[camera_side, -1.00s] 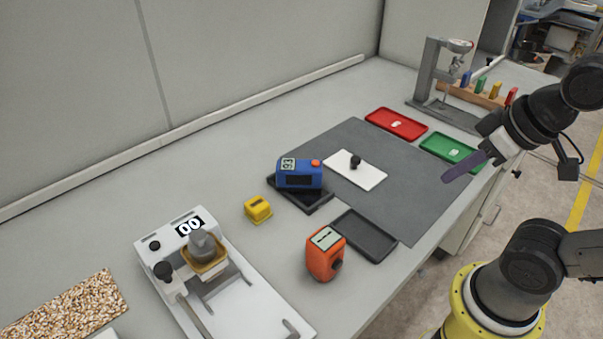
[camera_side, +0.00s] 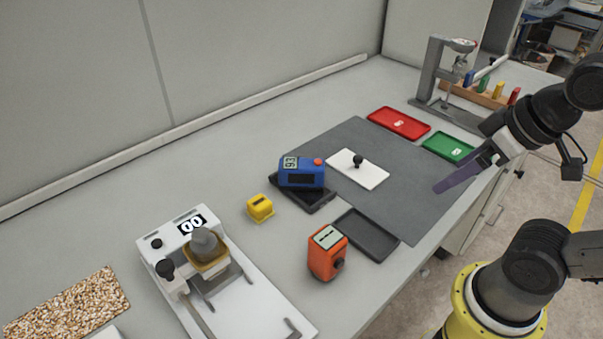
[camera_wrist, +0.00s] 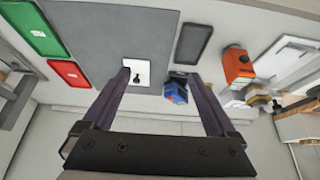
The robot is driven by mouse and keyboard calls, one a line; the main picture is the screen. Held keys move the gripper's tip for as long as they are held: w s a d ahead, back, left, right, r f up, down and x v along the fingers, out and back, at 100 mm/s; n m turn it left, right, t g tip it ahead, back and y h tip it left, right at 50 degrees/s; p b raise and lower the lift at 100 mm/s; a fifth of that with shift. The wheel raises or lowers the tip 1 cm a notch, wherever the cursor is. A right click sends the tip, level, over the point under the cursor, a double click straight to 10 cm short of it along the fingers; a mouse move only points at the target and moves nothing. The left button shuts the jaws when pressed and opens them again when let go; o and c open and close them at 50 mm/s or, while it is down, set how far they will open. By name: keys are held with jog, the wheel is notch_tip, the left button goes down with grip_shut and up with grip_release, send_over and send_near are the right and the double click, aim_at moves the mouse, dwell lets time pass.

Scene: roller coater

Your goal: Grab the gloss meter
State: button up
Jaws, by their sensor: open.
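Two boxy meters stand on the bench, and no label shows which is the gloss meter. A blue meter (camera_side: 301,173) with a small numeric display and a red button sits on a black base. It also shows in the wrist view (camera_wrist: 175,92), beside the right finger, which partly overlaps it. An orange meter (camera_side: 326,253) with a pale display and a dark side knob stands upright nearer the front edge; the wrist view shows it at right (camera_wrist: 238,64). My gripper (camera_side: 440,187) is open and empty, above the right part of the grey mat, away from both meters.
A white panel with a black knob (camera_side: 345,172) lies on the grey mat (camera_side: 350,132). Red (camera_side: 400,123) and green (camera_side: 448,148) trays lie behind. A yellow block (camera_side: 260,207) and a white scale-like device (camera_side: 245,306) stand left.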

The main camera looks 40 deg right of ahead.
jog(key=w+r+n, duration=0.4)
jog(key=w+r, duration=0.2)
jog(key=r, duration=0.2)
jog(key=n+g, duration=0.5)
send_over(300, 163)
jog(key=d, duration=0.1)
notch_tip(300, 163, down, 5)
jog(key=shift+g, duration=0.3)
jog(key=f, duration=0.7)
jog(key=a+f, duration=0.1)
jog(key=f, duration=0.3)
jog(key=shift+f, duration=3.15)
jog(key=shift+c, duration=0.3)
